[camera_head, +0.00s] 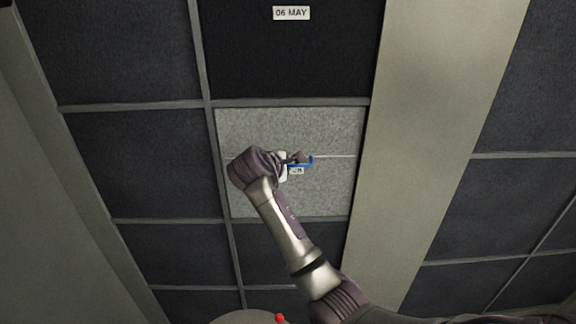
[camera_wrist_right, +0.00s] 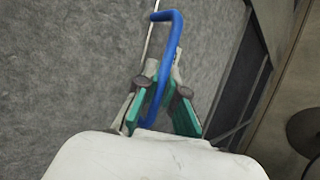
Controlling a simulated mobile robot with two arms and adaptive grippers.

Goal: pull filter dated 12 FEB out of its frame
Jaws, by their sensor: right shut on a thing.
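A light grey filter (camera_head: 330,130) sits in the grid frame at the middle of the head view. A small label (camera_head: 297,171) on it is mostly hidden by my gripper, and its date cannot be read in full. My right gripper (camera_head: 301,160) is in front of this filter. In the right wrist view, my right gripper (camera_wrist_right: 163,98) is shut on a blue handle (camera_wrist_right: 168,17), with its green fingers on both sides. The grey filter face (camera_wrist_right: 70,70) fills the left of that view. My left gripper is not in view.
A dark filter labelled 06 MAY (camera_head: 291,13) is above the grey one. Dark panels (camera_head: 150,160) fill the cells to the left. A broad beige post (camera_head: 425,100) stands right of the grey filter, with more dark panels (camera_head: 520,190) beyond.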

